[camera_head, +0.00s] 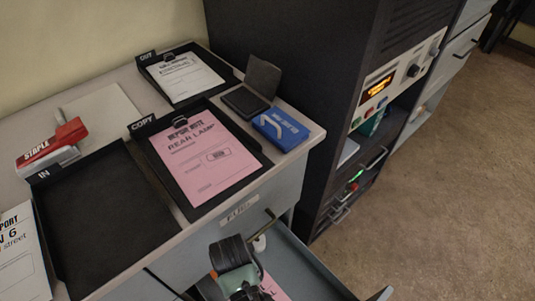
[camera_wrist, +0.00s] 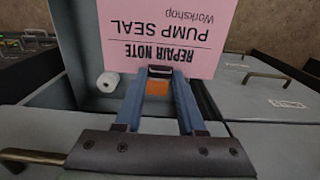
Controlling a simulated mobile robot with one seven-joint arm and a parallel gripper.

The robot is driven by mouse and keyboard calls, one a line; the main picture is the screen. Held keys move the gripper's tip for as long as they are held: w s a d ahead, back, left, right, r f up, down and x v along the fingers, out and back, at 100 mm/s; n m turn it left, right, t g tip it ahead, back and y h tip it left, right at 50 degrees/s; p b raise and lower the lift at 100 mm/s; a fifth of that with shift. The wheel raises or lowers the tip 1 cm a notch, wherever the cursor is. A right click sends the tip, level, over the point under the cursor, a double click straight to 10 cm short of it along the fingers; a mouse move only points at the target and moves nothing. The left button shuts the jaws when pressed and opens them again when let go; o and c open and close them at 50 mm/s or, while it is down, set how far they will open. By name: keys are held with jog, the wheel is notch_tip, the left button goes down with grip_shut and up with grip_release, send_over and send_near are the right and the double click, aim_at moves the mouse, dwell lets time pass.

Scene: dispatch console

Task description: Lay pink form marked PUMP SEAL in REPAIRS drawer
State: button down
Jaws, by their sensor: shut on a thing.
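The pink form (camera_wrist: 165,35) marked REPAIR NOTE, PUMP SEAL, Workshop fills the top middle of the wrist view, upside down. My gripper (camera_wrist: 159,72) is shut on its heading edge. In the head view a pink corner of the form (camera_head: 272,287) shows beside my gripper (camera_head: 254,292), at the bottom edge. An open grey drawer (camera_head: 315,268) lies under and around the form; its front label is not in sight, so I cannot tell its name. I cannot tell whether the form touches the drawer floor. A white roll (camera_wrist: 108,82) shows beside the form.
On the desk, a pink REAR LAMP form (camera_head: 205,160) lies in the COPY tray, a white form (camera_head: 184,76) in the OUT tray. The IN tray (camera_head: 95,215) is empty. A red stapler (camera_head: 52,145), an ink pad (camera_head: 245,101) and a blue box (camera_head: 281,128) stand nearby. A dark rack (camera_head: 300,60) stands right.

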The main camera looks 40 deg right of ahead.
notch_tip(320, 180, down, 22)
jog(key=b, duration=1.5)
jog(key=shift+f, duration=0.1)
jog(key=shift+f, duration=0.15)
jog(key=c, duration=0.5)
grip_release()
notch_tip(320, 180, up, 12)
jog(key=p, duration=0.5)
